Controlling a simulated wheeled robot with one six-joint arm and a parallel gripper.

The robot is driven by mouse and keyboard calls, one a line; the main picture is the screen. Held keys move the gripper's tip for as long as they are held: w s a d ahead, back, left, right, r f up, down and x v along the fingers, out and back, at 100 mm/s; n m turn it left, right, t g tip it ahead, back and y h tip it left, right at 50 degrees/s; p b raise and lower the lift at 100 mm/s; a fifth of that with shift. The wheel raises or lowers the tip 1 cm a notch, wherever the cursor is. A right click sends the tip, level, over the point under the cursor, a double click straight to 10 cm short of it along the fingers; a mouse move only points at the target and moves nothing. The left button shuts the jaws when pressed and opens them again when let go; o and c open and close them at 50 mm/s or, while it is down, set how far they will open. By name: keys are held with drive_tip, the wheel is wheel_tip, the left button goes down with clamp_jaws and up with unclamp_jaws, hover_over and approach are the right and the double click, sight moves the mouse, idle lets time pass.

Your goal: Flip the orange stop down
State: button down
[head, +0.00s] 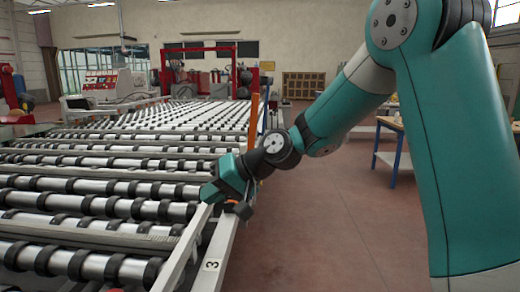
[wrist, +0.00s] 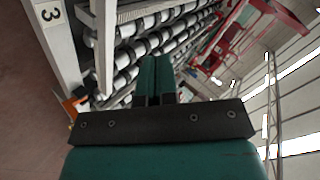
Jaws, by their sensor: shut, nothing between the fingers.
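In the head view, a small orange piece (head: 230,203) with a dark block beside it sits at the right rail of the roller table, just under and right of my gripper (head: 208,191). It also shows in the wrist view (wrist: 70,104), left of my fingers and partly cut off by the gripper body. Another orange bar (head: 253,120) stands upright farther back on the same edge. I cannot tell for sure which one is the stop. My gripper is shut and empty, with its teal fingers (wrist: 155,75) together over the rollers at the rail.
The roller table (head: 110,205) fills the left side, with its frame end marked 3 (head: 212,265). Red machines (head: 205,70) stand at the back. A workbench (head: 392,124) with blue legs is at the right. The floor (head: 320,220) between is clear.

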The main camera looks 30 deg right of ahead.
drive_tip(key=w+d+m+t+p, duration=0.1)
drive_tip(key=w+d+m+t, duration=0.45)
drive_tip(key=w+d, duration=0.65)
drive_tip(key=w+d+f+m+t+h+p, duration=0.1)
drive_tip(key=d+m, duration=0.4)
drive_tip(key=d, duration=0.5)
drive_tip(key=w+d+f+m+t+h, duration=0.1)
drive_tip(key=d+f+m+t+h, duration=0.2)
drive_tip(key=d, duration=0.7)
drive_tip(key=shift+d+m+t+h+p, duration=0.35)
drive_tip(key=shift+m+t+h, duration=0.25)
drive_tip(key=shift+m+t, duration=0.55)
drive_tip(key=shift+w, duration=0.15)
drive_tip(key=a+p+x, duration=0.2)
drive_tip(key=p+x, duration=0.4)
drive_tip(key=x, duration=0.6)
drive_tip(key=shift+a+r+p, duration=0.25)
drive_tip(key=shift+a+p, duration=0.15)
drive_tip(key=shift+a, duration=0.1)
